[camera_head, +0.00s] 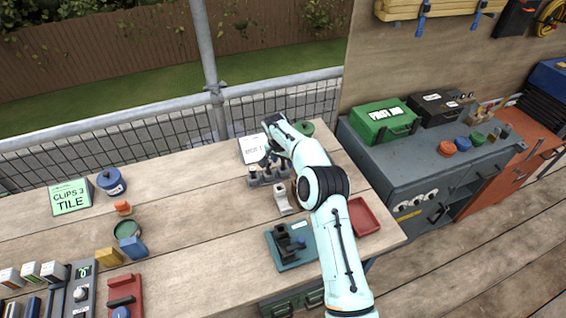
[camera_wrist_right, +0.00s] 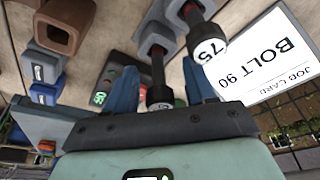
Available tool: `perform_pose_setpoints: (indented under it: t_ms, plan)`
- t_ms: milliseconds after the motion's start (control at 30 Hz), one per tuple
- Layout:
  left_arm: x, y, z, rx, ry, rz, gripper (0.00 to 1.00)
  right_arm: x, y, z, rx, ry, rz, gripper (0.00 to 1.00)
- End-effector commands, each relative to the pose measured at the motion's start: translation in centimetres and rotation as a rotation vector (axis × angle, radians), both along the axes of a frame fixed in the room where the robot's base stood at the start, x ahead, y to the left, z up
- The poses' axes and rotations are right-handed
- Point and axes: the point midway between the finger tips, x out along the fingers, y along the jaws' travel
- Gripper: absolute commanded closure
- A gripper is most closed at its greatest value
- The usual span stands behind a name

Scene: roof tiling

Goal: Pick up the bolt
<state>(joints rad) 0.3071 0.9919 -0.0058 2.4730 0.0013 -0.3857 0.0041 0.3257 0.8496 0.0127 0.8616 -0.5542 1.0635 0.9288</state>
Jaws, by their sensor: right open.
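Several dark bolts with pale grey bases stand in a row on the wooden table under my right gripper (camera_head: 268,160) in the head view. In the right wrist view, my right gripper (camera_wrist_right: 160,92) is open, with two blue fingers. One dark bolt (camera_wrist_right: 158,74) shows between the fingers in the picture; contact cannot be told. Another bolt (camera_wrist_right: 193,24), its end marked 75, is just right of it. A white job card (camera_wrist_right: 270,55) reading BOLT 90 lies beside them; it also shows in the head view (camera_head: 252,149). My left gripper is out of view.
A red tray (camera_head: 362,217) and a teal base with a black fixture (camera_head: 283,240) are near the table's right front. A green CLIPS 3 TILE sign (camera_head: 70,197) stands at left. A railing runs behind. The table's middle (camera_head: 195,210) is clear.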

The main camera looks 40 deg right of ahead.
Motion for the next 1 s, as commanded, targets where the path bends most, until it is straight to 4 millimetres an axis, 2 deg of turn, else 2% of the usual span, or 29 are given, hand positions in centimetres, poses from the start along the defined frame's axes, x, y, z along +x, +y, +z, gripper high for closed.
perform_pose_setpoints:
  t_ms: [100,267,300,667,867,1000]
  plan:
    - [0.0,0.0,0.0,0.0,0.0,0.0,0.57,0.0,0.0,0.0,0.0,0.0,0.0,0.45]
    - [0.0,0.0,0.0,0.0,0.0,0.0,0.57,0.0,0.0,0.0,0.0,0.0,0.0,0.97]
    - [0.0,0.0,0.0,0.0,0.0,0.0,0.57,0.0,0.0,0.1,0.0,0.0,0.0,1.0]
    - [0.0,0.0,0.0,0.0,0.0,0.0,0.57,0.0,0.0,0.5,-0.001,0.0,0.0,1.0]
    - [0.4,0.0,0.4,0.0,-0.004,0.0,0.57,0.1,0.0,2.6,-0.002,-0.005,0.0,1.0]
    - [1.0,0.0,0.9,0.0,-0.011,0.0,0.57,0.2,0.0,5.5,-0.002,-0.007,0.0,1.0]
